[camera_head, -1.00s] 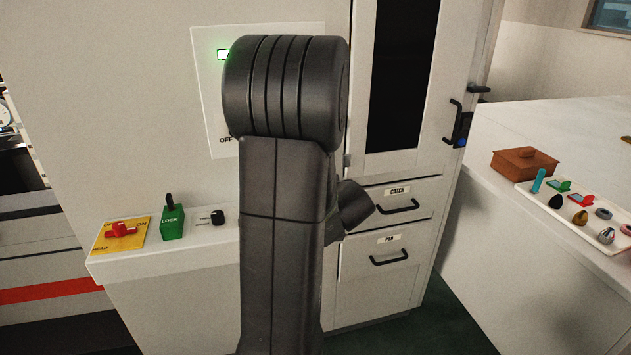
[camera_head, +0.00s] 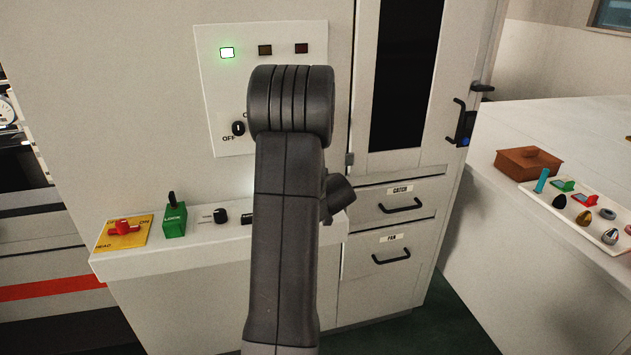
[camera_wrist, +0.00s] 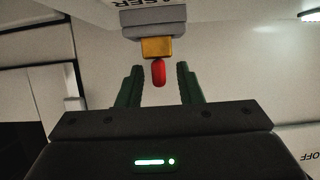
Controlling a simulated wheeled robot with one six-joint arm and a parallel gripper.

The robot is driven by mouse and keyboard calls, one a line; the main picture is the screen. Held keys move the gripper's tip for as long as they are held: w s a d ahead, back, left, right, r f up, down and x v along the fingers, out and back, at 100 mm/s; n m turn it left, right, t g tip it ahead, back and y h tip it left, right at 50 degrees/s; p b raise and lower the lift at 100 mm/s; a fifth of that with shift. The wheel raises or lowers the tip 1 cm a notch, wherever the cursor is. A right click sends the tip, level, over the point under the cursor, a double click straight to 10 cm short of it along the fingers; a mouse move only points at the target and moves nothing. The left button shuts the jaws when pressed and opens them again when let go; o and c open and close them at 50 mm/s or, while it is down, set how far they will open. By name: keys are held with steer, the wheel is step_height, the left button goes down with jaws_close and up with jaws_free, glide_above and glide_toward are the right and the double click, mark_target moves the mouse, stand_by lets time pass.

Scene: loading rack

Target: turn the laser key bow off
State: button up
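The laser key bow (camera_wrist: 158,73) is a small red upright tab in the wrist view. It projects from a yellow-orange block (camera_wrist: 157,47) under a grey housing (camera_wrist: 150,20) with upside-down lettering that seems to read LASER. My gripper (camera_wrist: 160,92) is open. Its two green fingers stand on either side of the bow, with a visible gap on each side. How deep the bow sits between the fingertips is hard to tell. In the head view my arm hides the gripper and the key.
A wall panel (camera_head: 207,85) has a lit green lamp (camera_head: 227,52), two dark lamps and a black knob (camera_head: 238,128). On the ledge are a red switch on a yellow plate (camera_head: 124,228), a green LOCK block (camera_head: 174,222) and a black knob (camera_head: 220,216). Drawers (camera_head: 385,205) stand right.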

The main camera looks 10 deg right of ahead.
jaws_close()
